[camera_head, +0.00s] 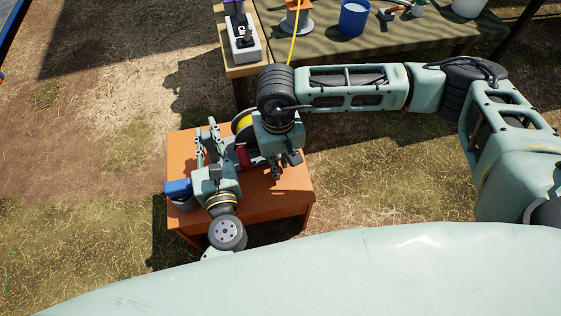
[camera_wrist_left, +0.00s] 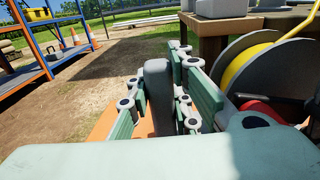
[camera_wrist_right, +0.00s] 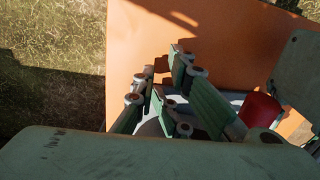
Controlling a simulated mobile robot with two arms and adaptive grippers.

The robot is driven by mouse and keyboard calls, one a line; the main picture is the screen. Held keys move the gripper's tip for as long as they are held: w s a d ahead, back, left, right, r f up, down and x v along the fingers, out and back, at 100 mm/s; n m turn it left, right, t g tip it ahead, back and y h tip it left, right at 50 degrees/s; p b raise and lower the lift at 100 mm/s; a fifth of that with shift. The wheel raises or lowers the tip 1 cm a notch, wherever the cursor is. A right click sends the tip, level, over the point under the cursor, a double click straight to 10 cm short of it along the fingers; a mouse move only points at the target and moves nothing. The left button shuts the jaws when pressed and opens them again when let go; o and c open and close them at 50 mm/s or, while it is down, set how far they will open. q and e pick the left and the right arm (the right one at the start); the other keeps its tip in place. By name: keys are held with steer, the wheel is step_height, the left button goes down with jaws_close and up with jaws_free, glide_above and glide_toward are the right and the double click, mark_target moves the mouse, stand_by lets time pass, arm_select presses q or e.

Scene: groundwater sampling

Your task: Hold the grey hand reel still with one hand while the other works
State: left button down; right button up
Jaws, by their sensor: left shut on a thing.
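The grey hand reel (camera_wrist_left: 276,78) with yellow tape stands on a small orange table (camera_head: 290,190); its red part (camera_wrist_right: 259,109) also shows in the right wrist view. In the head view my arms partly cover the reel. My left gripper (camera_head: 208,132) is at the reel's left side. In the left wrist view it is shut on an upright dark grey post (camera_wrist_left: 158,92), a grip that looks part of the reel's frame. My right gripper (camera_head: 286,168) is at the reel's right side, pointing down at the orange top. Its fingers are apart, with no object clearly between the tips.
A blue container (camera_head: 179,188) sits at the orange table's left edge. A larger table behind holds a blue bucket (camera_head: 354,18), an orange spool (camera_head: 297,18) and a grey box (camera_head: 243,48). Yellow tape (camera_head: 296,35) runs up towards it.

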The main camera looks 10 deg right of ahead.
steer(key=o, duration=0.5)
steer(key=shift+a, duration=0.3)
step_height(320, 180, up, 10)
steer(key=r, duration=0.1)
steer(key=shift+s+a+r+m+g+y, duration=0.95)
steer(key=shift+s+a+r+y, duration=0.3)
steer(key=shift+s+a+r, duration=1.15)
steer(key=shift+s+a+r+m+g+y, duration=1)
steer(key=shift+s+a+r+y, duration=0.3)
steer(key=shift+s+a+r, duration=1)
steer(key=shift+s+a+r+m+g+y, duration=0.95)
steer(key=shift+s+a+r+y, duration=0.3)
steer(key=shift+s+a+r, duration=1.15)
steer(key=shift+w+a+f, duration=0.2)
steer(key=shift+w+f, duration=0.05)
steer(key=shift+f, duration=0.1)
